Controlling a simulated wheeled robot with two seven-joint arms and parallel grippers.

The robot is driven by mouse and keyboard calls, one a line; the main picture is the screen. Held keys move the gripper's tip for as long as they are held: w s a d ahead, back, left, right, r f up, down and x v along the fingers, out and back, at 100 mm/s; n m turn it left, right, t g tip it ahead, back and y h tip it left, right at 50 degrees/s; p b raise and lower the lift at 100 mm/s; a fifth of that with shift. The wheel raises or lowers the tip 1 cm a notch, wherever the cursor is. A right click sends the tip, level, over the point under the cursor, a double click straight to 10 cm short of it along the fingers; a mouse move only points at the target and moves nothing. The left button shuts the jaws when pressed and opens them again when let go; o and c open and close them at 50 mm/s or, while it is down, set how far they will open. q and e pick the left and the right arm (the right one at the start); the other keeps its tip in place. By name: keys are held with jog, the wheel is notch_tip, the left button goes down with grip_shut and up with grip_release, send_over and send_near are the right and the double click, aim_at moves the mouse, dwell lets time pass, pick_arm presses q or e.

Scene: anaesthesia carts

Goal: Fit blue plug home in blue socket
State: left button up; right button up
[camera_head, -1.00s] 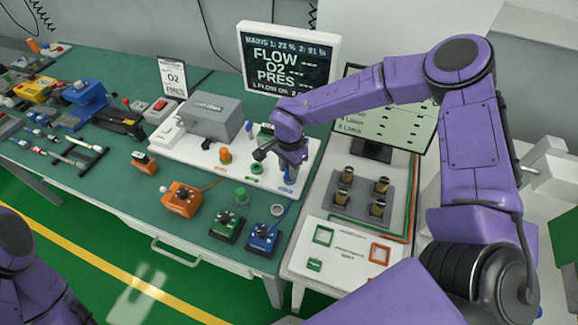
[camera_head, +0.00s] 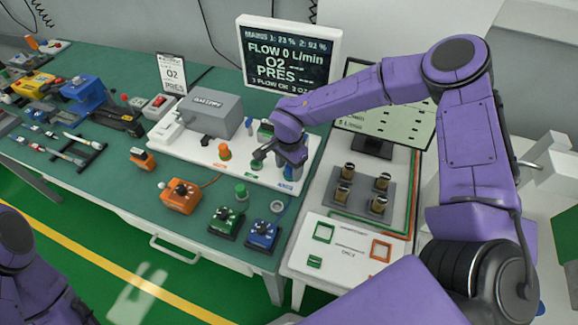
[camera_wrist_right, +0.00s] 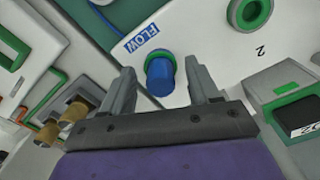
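The blue plug (camera_wrist_right: 160,75) stands upright on the white board (camera_wrist_right: 205,28) beside the blue FLOW label (camera_wrist_right: 141,38) in the right wrist view. My right gripper (camera_wrist_right: 160,68) is open, with one finger on each side of the plug and a visible gap to both. In the head view my right gripper (camera_head: 291,158) is over the board's right end, with a bit of blue (camera_head: 288,173) below it. My left gripper is out of view.
A green ring socket (camera_wrist_right: 249,12) is near the plug, and an orange plug (camera_head: 224,151) stands farther left on the board. A monitor (camera_head: 290,60) behind reads FLOW 0 L/min. Orange (camera_head: 181,196), green (camera_head: 227,221) and blue (camera_head: 263,234) boxes sit in front.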

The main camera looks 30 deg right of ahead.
aim_at(289, 167)
jog(key=shift+r, duration=0.1)
jog(key=shift+r, duration=0.4)
notch_tip(289, 167, up, 10)
jog(key=b, duration=0.2)
jog(key=shift+f, duration=0.25)
jog(key=shift+f, duration=0.1)
